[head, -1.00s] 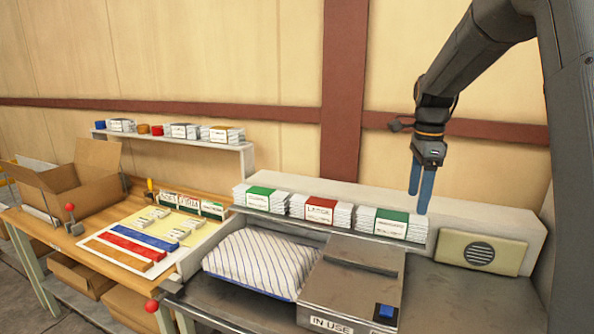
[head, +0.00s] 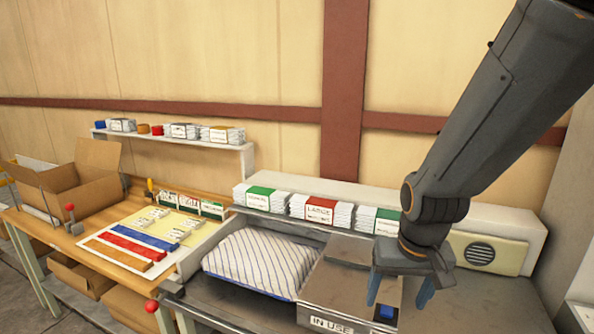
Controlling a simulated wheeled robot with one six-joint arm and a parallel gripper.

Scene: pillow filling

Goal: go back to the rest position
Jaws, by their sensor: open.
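My gripper (head: 398,291) hangs at the lower right of the head view, pointing down. Its two blue fingers are spread apart with nothing visible between them. It shows in front of the grey metal box (head: 335,287) marked "IN USE", near the box's blue button (head: 386,312). I cannot tell its height above the box. My arm hides the right part of the box and part of the shelf behind.
A striped pillow (head: 260,262) lies in the tray left of the box. Labelled white stacks (head: 319,210) stand on the shelf behind. A beige speaker panel (head: 488,252) is at right. A wooden table (head: 60,232) with coloured strips and an open carton (head: 75,178) is at left.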

